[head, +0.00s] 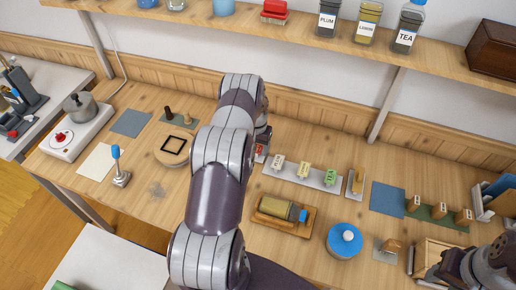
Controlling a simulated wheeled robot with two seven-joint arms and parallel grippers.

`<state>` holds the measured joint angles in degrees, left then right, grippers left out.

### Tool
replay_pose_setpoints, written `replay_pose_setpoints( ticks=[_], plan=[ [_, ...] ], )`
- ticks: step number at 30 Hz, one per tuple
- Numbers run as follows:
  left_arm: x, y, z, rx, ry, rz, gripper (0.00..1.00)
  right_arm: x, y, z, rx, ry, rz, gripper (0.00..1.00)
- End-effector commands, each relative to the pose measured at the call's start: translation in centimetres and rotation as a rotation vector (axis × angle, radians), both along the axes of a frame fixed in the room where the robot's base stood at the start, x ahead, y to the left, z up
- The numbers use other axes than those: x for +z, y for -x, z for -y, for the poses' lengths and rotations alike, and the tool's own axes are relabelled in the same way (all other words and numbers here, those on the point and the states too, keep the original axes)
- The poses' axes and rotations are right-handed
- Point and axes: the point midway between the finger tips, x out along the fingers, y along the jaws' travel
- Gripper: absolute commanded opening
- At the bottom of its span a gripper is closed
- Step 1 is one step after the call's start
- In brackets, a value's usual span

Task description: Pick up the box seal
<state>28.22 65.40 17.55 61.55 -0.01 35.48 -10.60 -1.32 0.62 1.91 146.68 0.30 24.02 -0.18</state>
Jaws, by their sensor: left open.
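I cannot tell for sure which piece is the box seal. Several wooden block pieces (438,210) stand on a green mat at the right.
A rack with coloured tags (318,178), a wooden tray with a roller (283,214) and a blue round lid (344,240) are right of my arm. A shelf (300,32) runs above.

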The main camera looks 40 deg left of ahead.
Motion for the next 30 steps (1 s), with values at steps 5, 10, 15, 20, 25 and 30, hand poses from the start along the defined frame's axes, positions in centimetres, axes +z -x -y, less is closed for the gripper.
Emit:
replay_pose_setpoints(
  ticks=[5, 10, 15, 20, 25, 30],
  plan=[
    [-0.2, 0.01, 0.0, 0.0, 0.0, 0.0, 0.66, -0.29, 0.0, 0.0, 0.0, 0.0, 0.0, 0.43],
    [-0.35, 0.02, 0.02, 0.0, 0.0, -0.001, 0.66, -0.55, -0.01, 0.0, 0.0, 0.0, 0.0, 0.43],
    [-0.48, 0.01, 0.0, 0.0, 0.0, 0.0, 0.66, -0.81, 0.0, 0.0, 0.0, 0.0, 0.0, 0.43],
    [-0.47, 0.01, 0.0, 0.0, 0.0, 0.0, 0.66, -0.85, 0.0, 0.0, 0.0, 0.0, 0.0, 0.43],
    [-0.45, 0.01, 0.0, 0.0, 0.0, 0.0, 0.63, -0.81, -0.01, 0.0, 0.0, 0.0, 0.0, 0.43],
    [-0.45, 0.01, 0.0, 0.0, 0.0, 0.0, 0.07, -0.81, -0.01, 0.0, 0.0, 0.0, 0.0, 0.43]
  ],
)
